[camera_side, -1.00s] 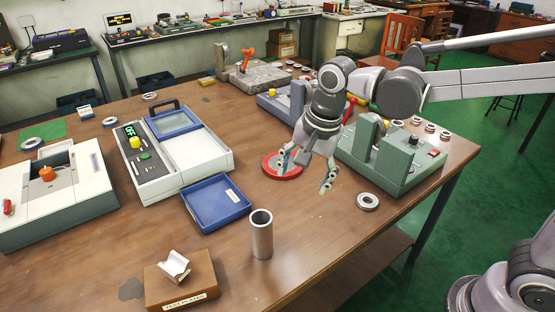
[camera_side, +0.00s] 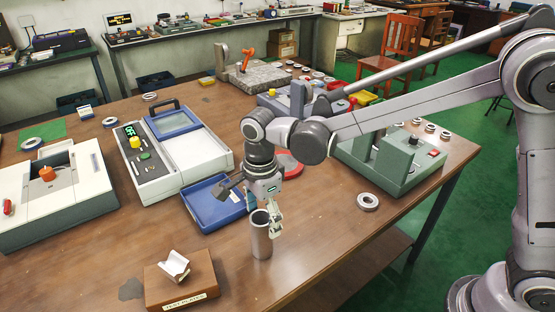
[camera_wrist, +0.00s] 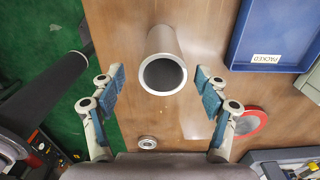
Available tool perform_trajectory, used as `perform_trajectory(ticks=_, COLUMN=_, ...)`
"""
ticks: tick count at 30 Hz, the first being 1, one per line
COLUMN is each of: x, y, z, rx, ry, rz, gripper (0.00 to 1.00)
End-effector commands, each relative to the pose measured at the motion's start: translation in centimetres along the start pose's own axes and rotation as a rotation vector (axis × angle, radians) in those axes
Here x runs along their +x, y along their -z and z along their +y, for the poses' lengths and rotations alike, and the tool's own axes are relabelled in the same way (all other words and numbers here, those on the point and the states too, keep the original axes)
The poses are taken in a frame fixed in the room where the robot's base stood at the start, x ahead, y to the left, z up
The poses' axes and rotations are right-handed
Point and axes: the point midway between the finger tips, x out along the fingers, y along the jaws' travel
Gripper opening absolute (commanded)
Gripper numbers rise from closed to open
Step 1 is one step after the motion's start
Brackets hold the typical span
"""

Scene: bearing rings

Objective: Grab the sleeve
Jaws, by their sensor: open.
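The sleeve (camera_side: 261,238) is a grey metal tube standing upright on the wooden table in the side view. In the wrist view the sleeve (camera_wrist: 163,72) shows its open end, a little beyond and between the fingertips. My gripper (camera_side: 263,212) is just above and beside the top of the sleeve, and one finger overlaps it in the side view. In the wrist view my gripper (camera_wrist: 159,84) is open, with blue-padded fingers on both sides of the sleeve and a visible gap to each. Nothing is held.
A blue tray (camera_side: 207,212) lies close behind the sleeve. A brown block (camera_side: 186,285) with a metal V-piece (camera_side: 174,265) stands at the front left. A red disc (camera_side: 290,166) and a bearing ring (camera_side: 367,202) lie farther right.

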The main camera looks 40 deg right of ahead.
Motion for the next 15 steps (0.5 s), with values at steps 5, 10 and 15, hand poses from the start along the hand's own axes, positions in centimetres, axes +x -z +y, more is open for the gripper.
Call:
perform_trajectory(ticks=5, x=1.4, y=-0.1, z=-0.1, rx=0.000, ry=0.000, rz=0.000, gripper=0.75)
perform_trajectory(ticks=10, x=3.8, y=-0.3, z=-0.4, rx=-0.001, ry=0.000, rz=0.000, gripper=0.75)
perform_trajectory(ticks=15, x=5.2, y=-0.3, z=-0.3, rx=-0.001, ry=0.001, rz=0.000, gripper=0.75)
